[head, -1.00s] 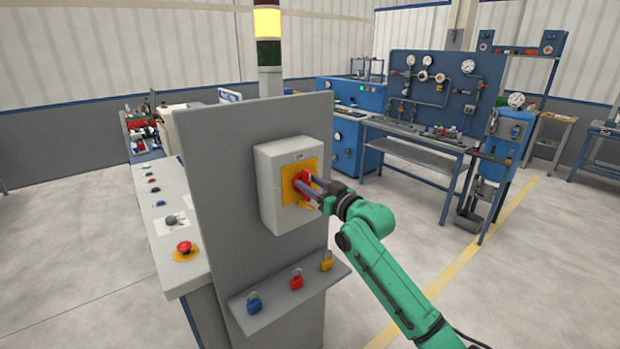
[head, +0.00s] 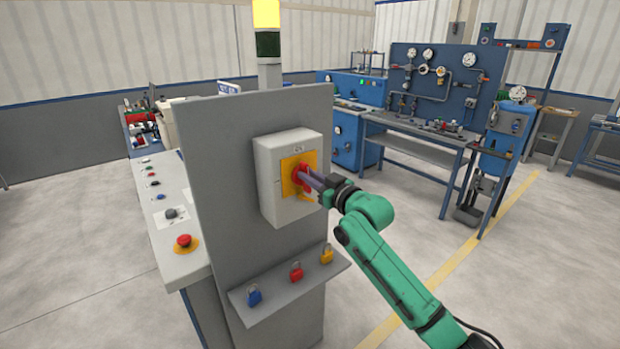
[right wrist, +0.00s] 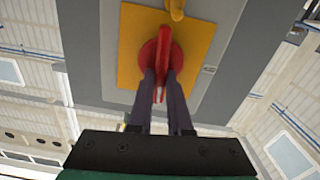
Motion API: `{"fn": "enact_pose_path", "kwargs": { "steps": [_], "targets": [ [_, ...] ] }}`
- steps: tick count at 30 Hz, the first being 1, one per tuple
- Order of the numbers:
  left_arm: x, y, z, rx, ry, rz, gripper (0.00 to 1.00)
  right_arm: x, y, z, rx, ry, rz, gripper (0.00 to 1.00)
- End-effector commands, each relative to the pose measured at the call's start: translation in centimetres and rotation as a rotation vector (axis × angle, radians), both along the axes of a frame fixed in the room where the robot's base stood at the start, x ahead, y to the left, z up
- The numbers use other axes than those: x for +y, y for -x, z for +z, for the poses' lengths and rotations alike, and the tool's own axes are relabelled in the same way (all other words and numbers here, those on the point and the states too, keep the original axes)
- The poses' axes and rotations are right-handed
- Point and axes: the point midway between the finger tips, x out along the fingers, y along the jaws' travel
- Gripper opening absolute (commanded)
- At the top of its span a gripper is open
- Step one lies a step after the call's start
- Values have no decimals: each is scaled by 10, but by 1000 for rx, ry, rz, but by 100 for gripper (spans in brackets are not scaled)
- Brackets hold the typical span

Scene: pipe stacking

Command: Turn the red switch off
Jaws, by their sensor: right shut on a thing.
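The red switch (head: 300,169) is a round knob with a raised handle on a yellow plate (head: 290,186). The plate is on the front of a light grey box (head: 269,183) on the grey panel. My right gripper (head: 309,180) is at the switch, its two fingers shut on the red handle. In the right wrist view the handle (right wrist: 164,45) runs upright between the fingers (right wrist: 161,85), and part of it is hidden by them. I cannot tell the switch's set position. My left gripper is not in view.
Below the box, a ledge (head: 290,289) holds a blue padlock (head: 254,296), a red padlock (head: 296,271) and a yellow padlock (head: 326,254). A console with buttons (head: 165,215) stands left of the panel (head: 225,150). The lamp (head: 266,14) on top glows yellow.

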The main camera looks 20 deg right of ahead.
Motion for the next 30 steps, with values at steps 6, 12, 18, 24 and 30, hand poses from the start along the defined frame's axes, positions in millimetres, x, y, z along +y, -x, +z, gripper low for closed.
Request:
{"fn": "enact_pose_path", "kwargs": {
  "steps": [6,12,18,24,30],
  "targets": [
    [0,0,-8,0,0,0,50,1,1,-2,-63,161,-1,0],
    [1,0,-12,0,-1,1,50,4,2,-3,-132,336,0,0],
    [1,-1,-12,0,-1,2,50,6,2,-4,-200,512,-1,0],
    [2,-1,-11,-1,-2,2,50,8,3,-5,-271,690,-1,0],
    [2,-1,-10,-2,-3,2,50,9,4,-8,-339,866,0,0]
  ]
}}
